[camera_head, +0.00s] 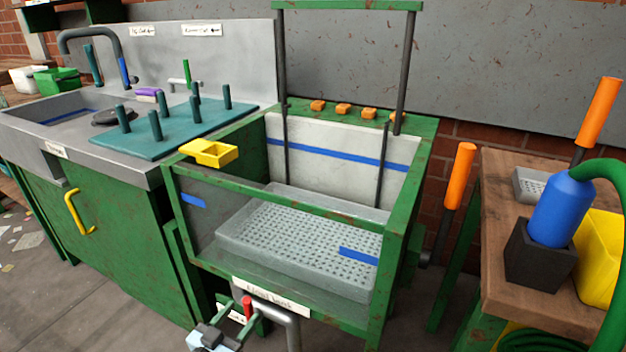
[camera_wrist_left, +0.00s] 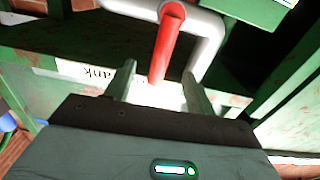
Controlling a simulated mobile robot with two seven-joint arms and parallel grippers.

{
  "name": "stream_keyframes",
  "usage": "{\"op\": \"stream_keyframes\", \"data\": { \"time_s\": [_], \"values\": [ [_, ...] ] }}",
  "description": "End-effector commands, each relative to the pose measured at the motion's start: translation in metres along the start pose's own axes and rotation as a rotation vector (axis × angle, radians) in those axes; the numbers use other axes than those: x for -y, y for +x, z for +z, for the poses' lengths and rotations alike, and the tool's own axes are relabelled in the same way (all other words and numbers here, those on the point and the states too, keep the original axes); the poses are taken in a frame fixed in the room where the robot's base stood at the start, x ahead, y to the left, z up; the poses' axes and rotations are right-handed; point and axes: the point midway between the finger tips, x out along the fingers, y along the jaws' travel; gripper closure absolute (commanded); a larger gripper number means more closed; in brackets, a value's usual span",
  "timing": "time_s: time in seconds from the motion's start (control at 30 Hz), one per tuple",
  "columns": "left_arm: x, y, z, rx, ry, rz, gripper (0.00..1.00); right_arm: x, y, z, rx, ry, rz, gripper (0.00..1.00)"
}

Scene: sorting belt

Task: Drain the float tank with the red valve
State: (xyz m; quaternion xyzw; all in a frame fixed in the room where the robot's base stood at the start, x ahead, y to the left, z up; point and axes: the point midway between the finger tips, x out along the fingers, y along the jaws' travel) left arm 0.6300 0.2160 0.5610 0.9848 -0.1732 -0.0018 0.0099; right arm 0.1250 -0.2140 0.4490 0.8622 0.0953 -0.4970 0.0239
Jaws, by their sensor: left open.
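The float tank (camera_head: 303,289) has a green frame and see-through front, with blue stripes on its walls and a pale perforated tray (camera_head: 290,238) inside. I cannot tell the water level. The red valve handle (camera_head: 247,308) is low at the tank's front, by a grey bent pipe (camera_head: 288,318). My left gripper (camera_head: 238,319) is open at the handle. In the left wrist view the red handle (camera_wrist_left: 168,42) hangs from the pipe (camera_wrist_left: 205,30), its lower end between the two open fingers (camera_wrist_left: 160,84), with gaps visible on both sides. My right gripper is not in view.
A sink counter (camera_head: 75,135) with a teal peg board (camera_head: 160,137) stands left.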

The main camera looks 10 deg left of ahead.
Motion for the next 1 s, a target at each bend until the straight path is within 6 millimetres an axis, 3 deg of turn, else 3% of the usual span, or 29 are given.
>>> {"op": "stream_keyframes", "data": {
  "time_s": [0.6, 1.0],
  "values": [
    [0.000, -0.052, -0.001, 0.000, 0.001, 0.000, 0.45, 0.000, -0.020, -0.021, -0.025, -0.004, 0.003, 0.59],
    [0.000, -0.058, 0.000, 0.000, 0.000, 0.000, 0.45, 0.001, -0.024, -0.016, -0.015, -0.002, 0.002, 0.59]
  ]
}}
